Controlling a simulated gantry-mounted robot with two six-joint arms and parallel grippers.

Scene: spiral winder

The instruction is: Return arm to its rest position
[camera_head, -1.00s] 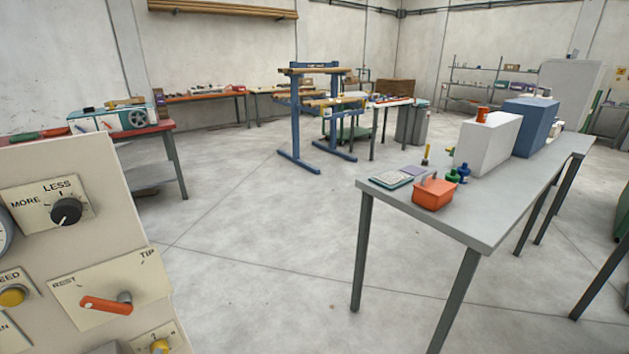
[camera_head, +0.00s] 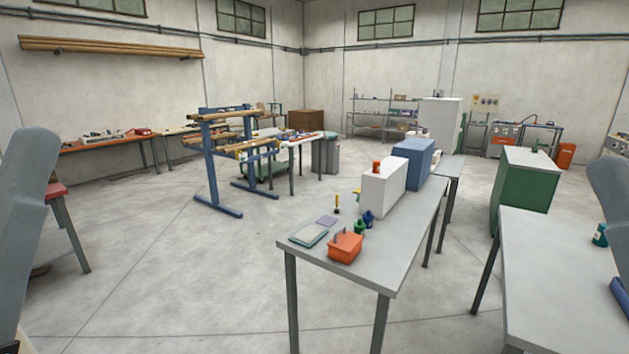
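Grey-blue parts of my own arms show at the left and right edges of the head view. Neither gripper is in the picture, so their fingers are hidden from me. The control panel with the orange REST/TIP lever is out of view now.
A grey table (camera_head: 400,262) stands ahead, bearing an orange bin (camera_head: 345,248), a white box (camera_head: 382,193) and a blue box (camera_head: 413,163). Another table (camera_head: 560,265) is at the right, by a green cabinet (camera_head: 525,182). A blue frame (camera_head: 212,172) stands further back. Open floor lies left of centre.

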